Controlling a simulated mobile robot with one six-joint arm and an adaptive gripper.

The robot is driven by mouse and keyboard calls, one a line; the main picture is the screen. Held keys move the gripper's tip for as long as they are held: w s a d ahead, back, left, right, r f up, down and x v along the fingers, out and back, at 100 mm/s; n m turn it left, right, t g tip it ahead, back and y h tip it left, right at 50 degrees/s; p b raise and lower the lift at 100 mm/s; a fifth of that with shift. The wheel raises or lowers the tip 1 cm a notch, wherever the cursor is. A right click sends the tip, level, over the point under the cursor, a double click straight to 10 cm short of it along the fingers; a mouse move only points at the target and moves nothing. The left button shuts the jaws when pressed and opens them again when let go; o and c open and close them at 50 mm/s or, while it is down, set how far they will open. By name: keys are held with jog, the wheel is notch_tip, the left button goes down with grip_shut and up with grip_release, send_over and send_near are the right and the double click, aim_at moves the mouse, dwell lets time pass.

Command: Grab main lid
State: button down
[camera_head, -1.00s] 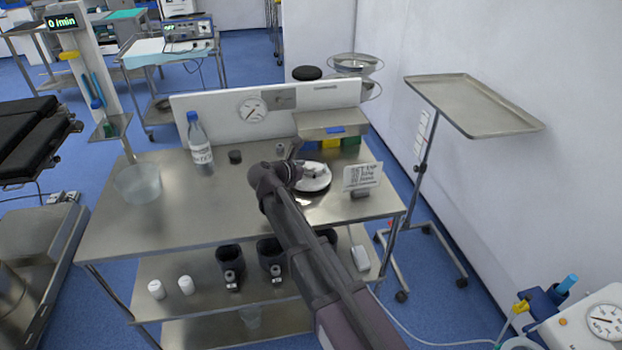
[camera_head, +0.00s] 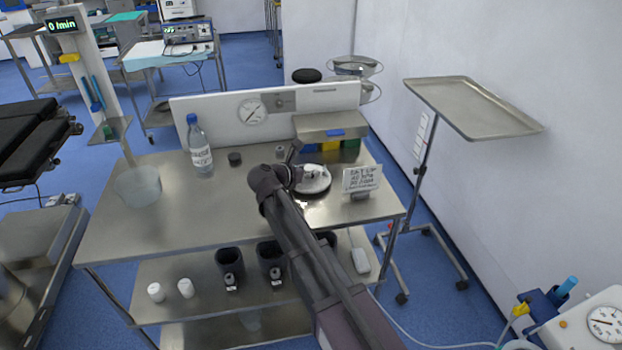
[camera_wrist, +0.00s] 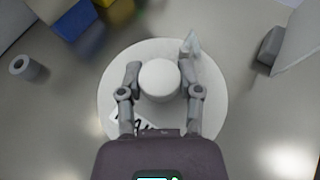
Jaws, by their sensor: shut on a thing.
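The main lid (camera_wrist: 212,98) is a round pale disc with a white round knob (camera_wrist: 160,80) at its centre and a label with dark lettering, partly covered. In the head view the lid (camera_head: 316,186) is at the right part of the steel table, partly hidden by my arm. My gripper (camera_wrist: 161,82) is above the lid, with its two fingers shut on the knob from both sides. In the head view the fingertips are hidden behind my arm. I cannot tell whether the lid touches the table.
A sign card (camera_head: 361,178) stands right of the lid. A steel box with coloured blocks (camera_head: 331,145) is behind it. A water bottle (camera_head: 200,148) and a clear bowl (camera_head: 138,187) stand on the left; the table's middle (camera_head: 205,215) is clear.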

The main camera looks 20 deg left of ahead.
aim_at(310, 167)
jog(key=shift+r, duration=0.1)
jog(key=shift+r+p, duration=0.95)
jog(key=shift+p, duration=0.15)
jog(key=shift+r+p, duration=0.8)
jog(key=shift+r, duration=0.05)
jog(key=s, duration=1)
jog(key=s+r+p, duration=0.1)
jog(key=s, duration=0.4)
jog(key=shift+s+d, duration=0.2)
jog(key=shift+s, duration=0.3)
